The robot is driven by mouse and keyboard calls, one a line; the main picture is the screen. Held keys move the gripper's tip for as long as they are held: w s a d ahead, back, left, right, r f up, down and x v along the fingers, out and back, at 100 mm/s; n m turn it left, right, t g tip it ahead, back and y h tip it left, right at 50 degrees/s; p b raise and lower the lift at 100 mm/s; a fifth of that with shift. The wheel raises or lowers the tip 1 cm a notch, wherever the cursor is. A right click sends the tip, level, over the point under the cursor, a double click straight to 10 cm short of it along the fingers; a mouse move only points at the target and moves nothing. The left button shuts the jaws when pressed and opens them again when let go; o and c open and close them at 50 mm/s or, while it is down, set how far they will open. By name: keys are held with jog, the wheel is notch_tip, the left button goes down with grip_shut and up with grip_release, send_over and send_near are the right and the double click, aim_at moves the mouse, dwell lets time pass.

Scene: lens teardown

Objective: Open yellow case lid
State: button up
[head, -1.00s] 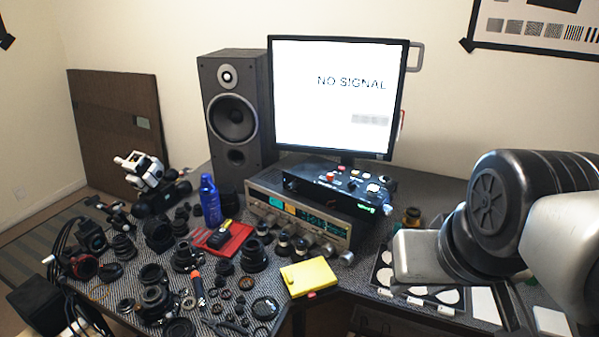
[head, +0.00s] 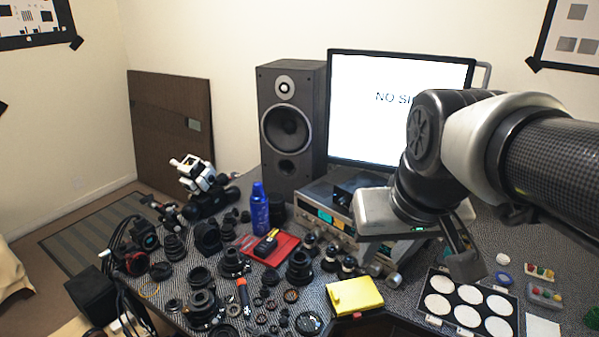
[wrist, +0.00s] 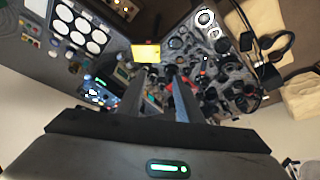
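The yellow case (head: 355,294) lies flat near the front edge of the desk, right of the lens parts. Its lid looks closed. A small red piece shows at its front edge. In the wrist view the yellow case (wrist: 146,53) is beyond my fingertips, slightly left of them. My gripper (wrist: 169,82) is open and empty, with a gap between its two fingers. In the head view my gripper (head: 465,264) hangs above the desk, to the right of the case and apart from it. One finger shows there; the other is mostly hidden.
Lens parts (head: 205,305) crowd the desk left of the case. A red tray (head: 285,248) and a blue bottle (head: 259,210) stand behind them. A receiver (head: 325,225) and monitor (head: 395,120) stand behind the case. A palette of white discs (head: 455,322) lies to its right.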

jog(key=w+f+g+b, duration=0.2)
jog(key=w+f+b, duration=0.25)
jog(key=w, duration=0.65)
jog(key=n+g+b, duration=0.2)
jog(key=g+b, duration=0.1)
jog(key=b, duration=0.3)
send_over(335, 294)
notch_tip(335, 294, down, 22)
notch_tip(335, 294, down, 18)
jog(key=shift+w+d+r+b, duration=0.1)
jog(key=shift+r+b, duration=0.15)
jog(key=shift+b, duration=1)
grip_shut()
